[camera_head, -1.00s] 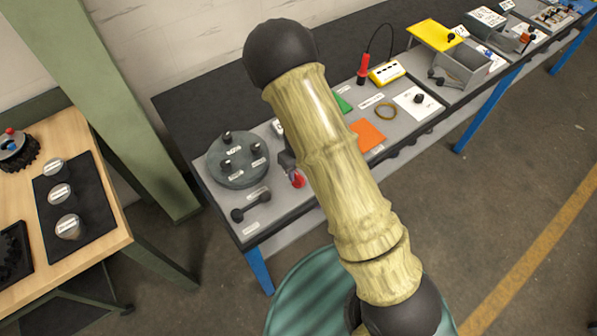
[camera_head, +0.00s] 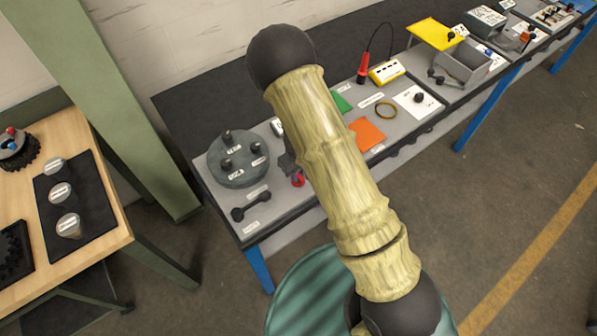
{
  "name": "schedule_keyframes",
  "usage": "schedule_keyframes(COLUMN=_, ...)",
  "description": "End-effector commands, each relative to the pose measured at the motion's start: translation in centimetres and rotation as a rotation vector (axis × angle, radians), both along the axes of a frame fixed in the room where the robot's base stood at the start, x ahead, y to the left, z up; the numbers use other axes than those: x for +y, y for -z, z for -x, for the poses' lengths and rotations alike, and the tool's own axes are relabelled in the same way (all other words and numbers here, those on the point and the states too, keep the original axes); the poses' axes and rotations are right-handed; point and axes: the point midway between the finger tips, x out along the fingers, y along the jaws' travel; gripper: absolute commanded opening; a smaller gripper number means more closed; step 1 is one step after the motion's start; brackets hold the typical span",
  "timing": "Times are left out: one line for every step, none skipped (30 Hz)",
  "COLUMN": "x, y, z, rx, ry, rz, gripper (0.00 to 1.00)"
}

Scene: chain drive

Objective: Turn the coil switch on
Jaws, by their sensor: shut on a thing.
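My gripper (camera_head: 291,168) shows only in part, as a dark shape behind my pale arm above the front left of the grey bench. It is shut, and a small red piece (camera_head: 298,181) shows at its lower end. The fingertips and most of what they hold are hidden, so I cannot tell whether the red piece is the coil switch. No label that I can read marks a coil switch. A black knob on a white plate (camera_head: 418,98) stands farther right, apart from the gripper.
A round grey plate with black knobs (camera_head: 238,160) and a black dumbbell-shaped handle (camera_head: 251,206) lie left of the gripper. An orange square (camera_head: 367,135), a brass ring (camera_head: 386,110) and a yellow box (camera_head: 387,73) lie right. A wooden table (camera_head: 100,190) stands left.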

Motion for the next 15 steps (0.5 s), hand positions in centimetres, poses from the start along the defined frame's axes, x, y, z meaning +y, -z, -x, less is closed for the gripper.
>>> schedule_keyframes(x=-0.04, y=-0.04, z=-0.04, rx=-0.001, ry=0.009, rz=0.000, gripper=0.00)
schedule_keyframes(x=-0.04, y=-0.05, z=-0.04, rx=-0.001, ry=0.015, rz=0.000, gripper=0.00)
schedule_keyframes(x=-0.05, y=-0.05, z=-0.05, rx=-0.001, ry=0.026, rz=0.000, gripper=0.00)
schedule_keyframes(x=-0.05, y=-0.05, z=-0.06, rx=-0.001, ry=0.036, rz=0.000, gripper=0.00)
schedule_keyframes(x=-0.06, y=-0.06, z=-0.06, rx=-0.001, ry=0.046, rz=0.000, gripper=0.00)
schedule_keyframes(x=-0.07, y=-0.06, z=-0.08, rx=-0.002, ry=0.063, rz=0.000, gripper=0.00)
schedule_keyframes(x=-0.08, y=-0.06, z=-0.09, rx=-0.002, ry=0.076, rz=0.000, gripper=0.00)
schedule_keyframes(x=-0.08, y=-0.07, z=-0.09, rx=-0.002, ry=0.092, rz=0.000, gripper=0.00)
schedule_keyframes(x=-0.09, y=-0.07, z=-0.10, rx=-0.002, ry=0.113, rz=0.000, gripper=0.00)
schedule_keyframes(x=-0.08, y=-0.07, z=-0.10, rx=-0.002, ry=0.131, rz=0.000, gripper=0.00)
schedule_keyframes(x=-0.07, y=-0.08, z=-0.11, rx=-0.002, ry=0.151, rz=0.000, gripper=0.00)
schedule_keyframes(x=-0.06, y=-0.08, z=-0.10, rx=-0.002, ry=0.178, rz=-0.001, gripper=0.00)
schedule_keyframes(x=-0.04, y=-0.08, z=-0.09, rx=-0.002, ry=0.201, rz=-0.001, gripper=0.00)
schedule_keyframes(x=-0.03, y=-0.09, z=-0.08, rx=-0.002, ry=0.224, rz=-0.001, gripper=0.00)
schedule_keyframes(x=-0.03, y=-0.09, z=-0.08, rx=-0.002, ry=0.256, rz=-0.001, gripper=0.00)
